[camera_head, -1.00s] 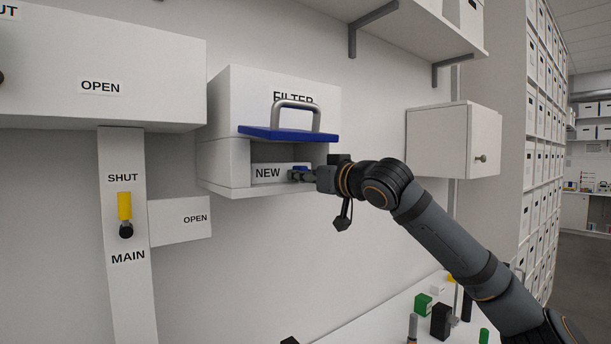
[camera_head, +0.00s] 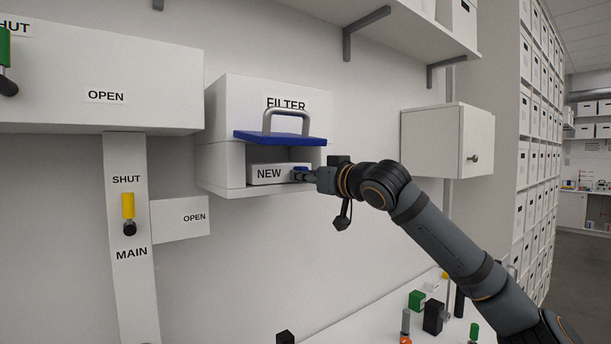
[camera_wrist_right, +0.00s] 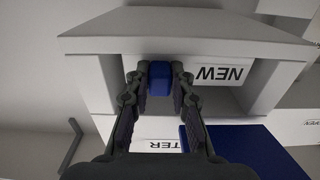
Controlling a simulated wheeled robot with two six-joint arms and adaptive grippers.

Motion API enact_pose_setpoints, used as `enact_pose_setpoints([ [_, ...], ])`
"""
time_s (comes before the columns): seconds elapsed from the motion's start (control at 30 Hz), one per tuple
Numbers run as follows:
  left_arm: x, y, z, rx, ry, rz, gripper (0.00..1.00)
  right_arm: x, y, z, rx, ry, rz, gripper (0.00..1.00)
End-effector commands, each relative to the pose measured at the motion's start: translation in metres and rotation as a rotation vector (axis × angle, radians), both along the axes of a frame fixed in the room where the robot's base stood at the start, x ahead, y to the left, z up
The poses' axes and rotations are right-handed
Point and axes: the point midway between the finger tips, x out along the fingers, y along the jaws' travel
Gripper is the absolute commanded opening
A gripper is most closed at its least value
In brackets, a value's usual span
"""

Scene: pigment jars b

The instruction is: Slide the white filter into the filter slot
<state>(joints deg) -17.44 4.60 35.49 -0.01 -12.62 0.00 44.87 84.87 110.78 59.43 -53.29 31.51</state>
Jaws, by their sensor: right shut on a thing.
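The white filter (camera_head: 267,174), marked NEW, sits at the lower opening of the filter housing (camera_head: 221,165). Its front face shows within the opening; how deep it reaches cannot be told. In the wrist view the filter (camera_wrist_right: 218,74) appears upside down between the slot's side walls. My right gripper (camera_head: 302,174) is shut on the filter's blue grip tab (camera_wrist_right: 160,78), with one finger on each side. A blue flap (camera_head: 275,137) with a grey handle (camera_head: 289,114) stands out above the opening. My left gripper is not in view.
A white cabinet (camera_head: 434,141) hangs right of the housing, behind my right arm. A MAIN panel with a yellow-handled lever (camera_head: 128,206) stands at left. A wall shelf is above. Green and black items (camera_head: 433,317) stand on the bench below.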

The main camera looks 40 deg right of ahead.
Motion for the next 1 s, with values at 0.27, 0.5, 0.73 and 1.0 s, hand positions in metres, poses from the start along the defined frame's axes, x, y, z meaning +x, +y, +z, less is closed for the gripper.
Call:
enact_pose_setpoints([
  [0.27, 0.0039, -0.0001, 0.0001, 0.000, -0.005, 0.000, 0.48, -0.0001, 0.0000, 0.0003, 0.001, -0.001, 0.000, 0.41],
  [0.5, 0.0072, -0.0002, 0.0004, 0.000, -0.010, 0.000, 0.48, -0.0001, 0.0000, 0.0004, 0.001, -0.001, 0.000, 0.48],
  [0.73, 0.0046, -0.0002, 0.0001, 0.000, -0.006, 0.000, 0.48, -0.0001, 0.0000, 0.0003, 0.001, -0.001, 0.000, 0.48],
  [1.0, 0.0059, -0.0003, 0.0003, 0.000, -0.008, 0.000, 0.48, -0.0002, 0.0000, 0.0004, 0.001, -0.001, 0.000, 0.48],
])
